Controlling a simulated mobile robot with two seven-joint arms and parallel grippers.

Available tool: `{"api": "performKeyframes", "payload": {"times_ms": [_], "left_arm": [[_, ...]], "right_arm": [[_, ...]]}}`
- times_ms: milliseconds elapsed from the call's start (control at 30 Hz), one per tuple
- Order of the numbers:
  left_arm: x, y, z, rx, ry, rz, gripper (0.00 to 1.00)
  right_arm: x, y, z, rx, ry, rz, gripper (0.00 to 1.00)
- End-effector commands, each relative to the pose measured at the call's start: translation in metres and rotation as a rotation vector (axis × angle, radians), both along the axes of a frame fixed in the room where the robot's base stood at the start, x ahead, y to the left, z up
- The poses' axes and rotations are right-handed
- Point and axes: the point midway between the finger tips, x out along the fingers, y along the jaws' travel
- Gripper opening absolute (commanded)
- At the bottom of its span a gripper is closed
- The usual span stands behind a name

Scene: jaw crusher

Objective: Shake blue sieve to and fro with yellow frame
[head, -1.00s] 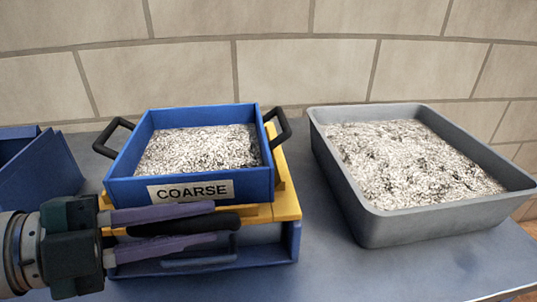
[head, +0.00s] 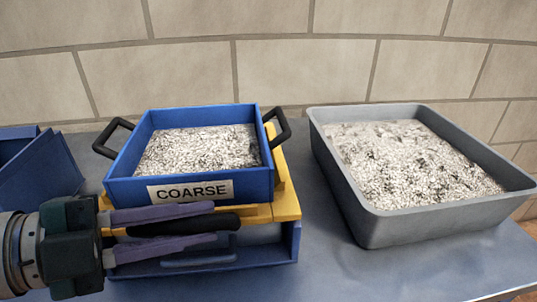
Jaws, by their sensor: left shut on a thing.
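The blue sieve (head: 120,190), labelled COARSE and filled with pale speckled gravel, sits on the yellow frame (head: 287,205). It has a black handle on its left and another on its right. My left gripper (head: 215,225) is in front of the sieve, its two purple fingers shut on a black handle (head: 190,225) at the front of the yellow frame. Below the frame is a blue box (head: 290,243) with a grey front part, partly hidden by the fingers. My right gripper is not in view.
A grey tray (head: 375,228) heaped with similar gravel stands to the right. Another blue container (head: 45,175) is at the left edge. A tiled wall rises behind. The grey-blue table top (head: 400,270) is bare at front right.

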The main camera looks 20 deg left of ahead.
Motion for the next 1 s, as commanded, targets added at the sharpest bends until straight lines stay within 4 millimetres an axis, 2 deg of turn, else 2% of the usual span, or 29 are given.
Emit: {"api": "performKeyframes", "payload": {"times_ms": [67,400,733,767,1000], "left_arm": [[0.003,0.002,0.0,0.001,-0.001,0.0,0.0],[0.045,0.028,-0.001,0.003,-0.002,0.0,0.0],[0.048,0.03,0.0,0.001,0.001,0.002,0.0],[0.048,0.03,0.0,0.001,0.001,0.002,0.25],[0.048,0.03,0.0,0.001,0.001,0.002,0.52]], "right_arm": [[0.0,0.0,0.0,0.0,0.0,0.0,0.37],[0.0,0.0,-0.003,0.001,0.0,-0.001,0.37],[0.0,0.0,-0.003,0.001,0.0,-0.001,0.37],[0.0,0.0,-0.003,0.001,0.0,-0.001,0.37],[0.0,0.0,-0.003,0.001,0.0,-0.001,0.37]]}}
